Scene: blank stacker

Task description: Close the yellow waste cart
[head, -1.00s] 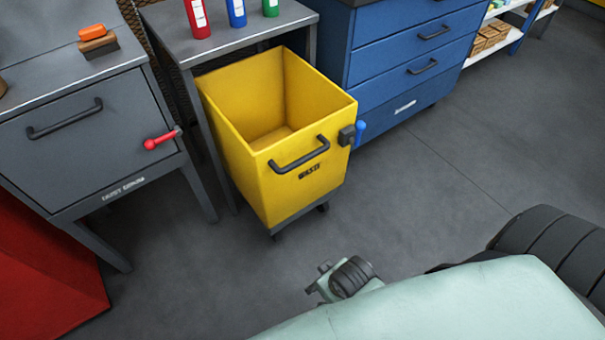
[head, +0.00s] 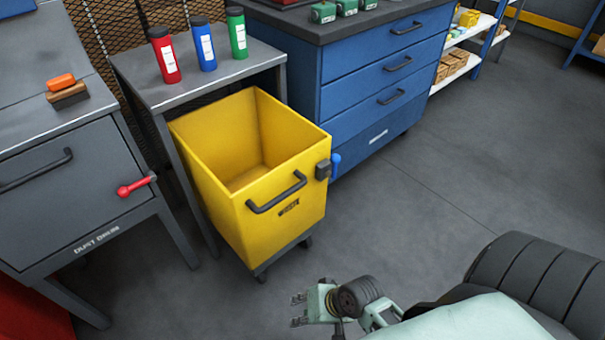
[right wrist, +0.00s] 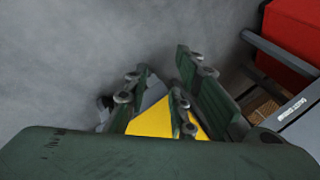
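The yellow waste cart (head: 262,225) stands upright on casters, jutting out in front of the grey side table (head: 205,88). Its open top shows an empty inside. A black bar handle (head: 277,192) runs across its front above a dark label. A black block with a blue lever (head: 335,166) is at its right front edge. My right gripper (head: 298,310) is open and empty, low in front of the cart and apart from it. In the right wrist view part of the yellow cart (right wrist: 155,121) shows beyond the spread fingers (right wrist: 162,62). My left gripper is out of view.
A grey cabinet with a red lever (head: 134,186) stands left of the cart. A blue drawer cabinet (head: 385,75) stands to its right. Red, blue and green bottles (head: 203,44) stand on the side table. The floor (head: 430,190) at the right is clear.

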